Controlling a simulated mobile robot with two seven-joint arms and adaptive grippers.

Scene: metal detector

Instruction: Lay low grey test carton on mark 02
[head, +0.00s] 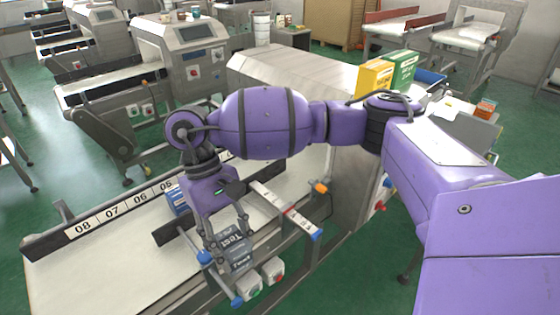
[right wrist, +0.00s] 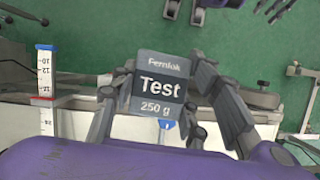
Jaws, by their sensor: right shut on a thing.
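The low grey test carton (head: 236,256) is between the fingers of my right gripper (head: 228,248), above the near edge of the conveyor belt. Its "Test 250 g" face shows in the right wrist view (right wrist: 158,88), with the fingers on both sides. A number strip (head: 125,208) along the belt shows 08, 07, 06 and 05. Mark 02 is not visible; my right arm covers part of that side. What seems to be part of my left gripper (right wrist: 278,10) shows at the top edge of the right wrist view, too cropped to judge.
A blue carton (head: 178,201) stands on the belt behind my right gripper. A ruler-like bar (head: 287,210) juts over the belt's near edge. Switch boxes (head: 273,270) sit below that edge. Yellow (head: 375,77) and green (head: 402,70) cartons stand behind my arm. The belt's left end (head: 75,275) is clear.

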